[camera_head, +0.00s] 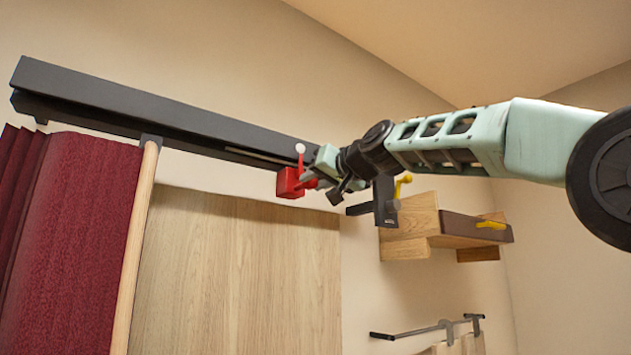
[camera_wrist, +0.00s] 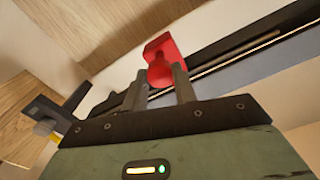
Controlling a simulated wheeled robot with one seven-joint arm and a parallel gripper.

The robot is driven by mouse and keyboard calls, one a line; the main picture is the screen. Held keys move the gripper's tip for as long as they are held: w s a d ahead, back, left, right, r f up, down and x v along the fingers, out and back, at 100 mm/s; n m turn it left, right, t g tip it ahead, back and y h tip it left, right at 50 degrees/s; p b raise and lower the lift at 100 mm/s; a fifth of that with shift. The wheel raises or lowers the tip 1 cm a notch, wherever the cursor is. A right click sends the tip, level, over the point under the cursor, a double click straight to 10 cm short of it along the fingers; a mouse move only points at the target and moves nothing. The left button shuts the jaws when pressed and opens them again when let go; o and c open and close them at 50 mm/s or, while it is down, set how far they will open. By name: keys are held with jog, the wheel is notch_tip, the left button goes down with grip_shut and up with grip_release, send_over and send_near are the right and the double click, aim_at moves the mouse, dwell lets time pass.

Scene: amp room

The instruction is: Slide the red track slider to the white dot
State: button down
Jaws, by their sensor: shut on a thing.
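The red track slider (camera_head: 290,183) hangs at the lower edge of the black rail (camera_head: 170,117), near the rail's right end in the head view. The white dot (camera_head: 300,148) shows just above the slider, at about the same place along the rail. My gripper (camera_head: 314,180) comes in from the right and is shut on the slider's red knob. In the wrist view the red slider (camera_wrist: 160,55) sits between the two fingertips of my gripper (camera_wrist: 162,82), with the rail behind it. The white dot cannot be made out in the wrist view.
A dark red curtain (camera_head: 75,240) and a wooden pole (camera_head: 143,240) hang at the left below the rail. A wooden panel (camera_head: 240,270) stands behind. A wooden wall unit (camera_head: 405,240) with yellow handles is close below my arm. A thin bar (camera_head: 410,332) is lower right.

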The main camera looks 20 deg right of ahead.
jog(key=c, duration=1.1)
grip_release()
jog(key=b+v, duration=0.7)
jog(key=v, duration=1)
jog(key=shift+s+d, duration=0.1)
jog(key=shift+s, duration=0.1)
